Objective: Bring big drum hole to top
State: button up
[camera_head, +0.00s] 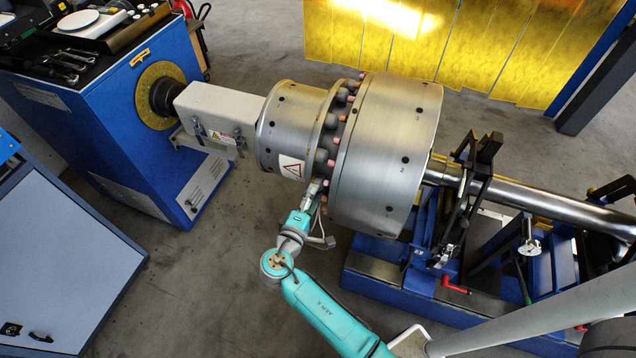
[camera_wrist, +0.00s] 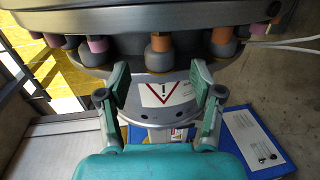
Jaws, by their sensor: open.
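The big drum (camera_head: 385,150) is the wide steel cylinder on the rotor's right part, with several small dark holes around its side. One hole (camera_head: 405,160) faces the head camera with a small mark near it. A ring of pink-tipped bolts (camera_head: 327,165) runs around the flange at the drum's left edge. My gripper (camera_head: 319,188) is at the lower side of this ring. In the wrist view my gripper (camera_wrist: 161,72) is open, its fingers apart on either side of one bolt (camera_wrist: 161,50). Whether they touch it cannot be told. The big drum's edge (camera_wrist: 170,15) fills the top.
The smaller drum (camera_head: 280,130) with a warning label joins a grey coupling housing (camera_head: 215,115) and the blue drive cabinet (camera_head: 100,110). A shaft (camera_head: 540,198) rests on the blue stand (camera_head: 385,270) at right. Open floor (camera_head: 190,290) lies at lower left.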

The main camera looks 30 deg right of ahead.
aim_at(320, 185)
jog(key=x, duration=0.6)
grip_shut()
